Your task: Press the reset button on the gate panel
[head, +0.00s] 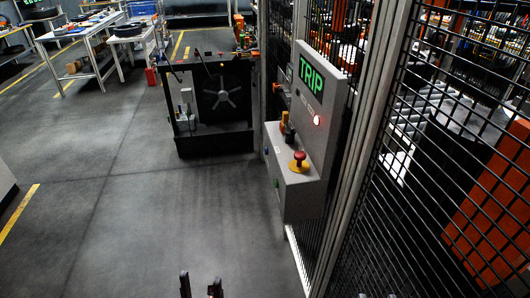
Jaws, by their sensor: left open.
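The grey gate panel (322,87) is mounted on the mesh fence at centre right. It has a green "TRIP" display (311,77) and a lit red lamp (317,120). A box juts out below, with a red mushroom button (299,156) on a yellow base on its top. A small blue button (266,150) and a green button (276,183) show on the box's left face. I cannot read which one is the reset. My left gripper (200,288) is at the bottom edge, open and empty, below and left of the panel and apart from it. My right gripper is not visible.
The mesh fence (440,150) fills the right side. A dark cabinet with a fan (218,92) stands beyond the panel. Work tables (75,32) with tyres are at the back left. The grey floor (150,220) left of the panel is clear.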

